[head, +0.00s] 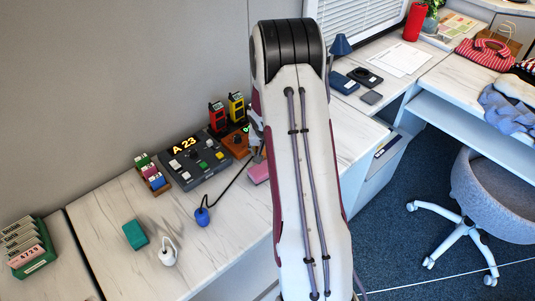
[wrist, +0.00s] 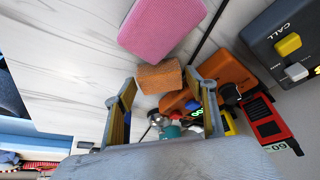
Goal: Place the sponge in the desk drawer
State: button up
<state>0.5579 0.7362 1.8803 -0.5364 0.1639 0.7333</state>
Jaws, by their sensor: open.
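A pink sponge-like block (wrist: 162,28) lies on the marble-patterned desktop in the wrist view, above my fingertips. It also shows in the head view (head: 258,173), partly behind my arm. A smaller orange-brown block (wrist: 159,77) with a porous look sits in line with the gap between my fingertips. I cannot tell whether they touch it. My gripper (wrist: 161,84) is open; in the head view my arm hides most of it. What looks like an open drawer (head: 385,150) juts from the desk, right of my arm, with a dark item inside.
A grey chair (head: 492,195) stands right.

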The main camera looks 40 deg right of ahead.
jog(key=shift+w+d+f, duration=0.15)
jog(key=shift+f, duration=0.3)
jog(key=c, duration=0.8)
jog(key=shift+r, duration=0.2)
jog(key=shift+r, duration=4.8)
